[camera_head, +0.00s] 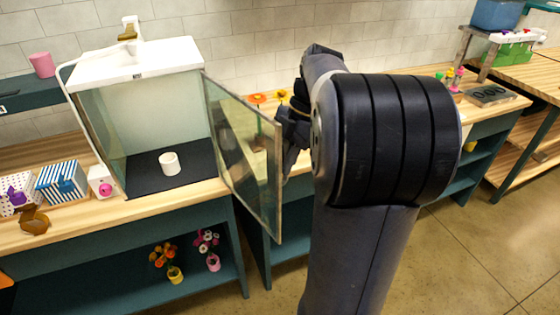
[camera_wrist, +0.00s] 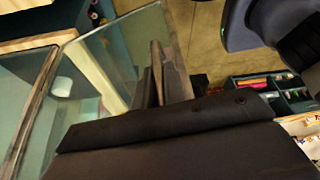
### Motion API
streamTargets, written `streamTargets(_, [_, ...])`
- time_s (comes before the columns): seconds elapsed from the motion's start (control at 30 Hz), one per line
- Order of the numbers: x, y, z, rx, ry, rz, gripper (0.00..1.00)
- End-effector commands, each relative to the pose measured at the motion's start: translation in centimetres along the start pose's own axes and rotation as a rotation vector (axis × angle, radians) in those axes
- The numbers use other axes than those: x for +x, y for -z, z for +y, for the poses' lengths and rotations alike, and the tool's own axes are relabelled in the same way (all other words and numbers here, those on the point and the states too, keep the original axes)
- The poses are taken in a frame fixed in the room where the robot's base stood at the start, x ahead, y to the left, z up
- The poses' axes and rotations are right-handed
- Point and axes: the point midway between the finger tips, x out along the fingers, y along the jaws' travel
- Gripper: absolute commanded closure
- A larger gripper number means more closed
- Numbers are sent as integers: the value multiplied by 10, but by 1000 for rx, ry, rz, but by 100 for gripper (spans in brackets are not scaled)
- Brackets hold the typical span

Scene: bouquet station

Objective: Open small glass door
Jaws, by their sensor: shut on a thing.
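The small glass door (camera_head: 243,150) of the white-topped glass case (camera_head: 137,62) stands swung outward, hinged at the case's front right edge. Its pane also shows in the wrist view (camera_wrist: 118,55). My gripper (camera_head: 284,132) is at the door's free edge, shut on it. In the wrist view my dark fingers (camera_wrist: 160,85) close around the edge area. The exact grip is partly hidden by my arm in the head view. A white cup (camera_head: 169,163) stands on the black mat inside the case, whose front is open.
A pink cup (camera_head: 41,65) stands on the shelf at left. A blue striped box (camera_head: 61,181) and other small items sit left of the case. Potted flowers (camera_head: 174,274) stand on the lower shelf. My arm covers much of the bench right of the door.

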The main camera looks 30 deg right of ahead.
Motion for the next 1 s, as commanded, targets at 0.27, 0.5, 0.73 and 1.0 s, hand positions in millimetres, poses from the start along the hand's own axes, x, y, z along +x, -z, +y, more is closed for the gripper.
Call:
streamTargets(0.27, [-1,-2,0,3,2,-2,100])
streamTargets(0.5, [-1,-2,0,3,1,-2,80])
streamTargets(0.73, [-1,-1,0,2,0,-2,67])
streamTargets(1.0, [-6,-2,1,1,-2,-2,67])
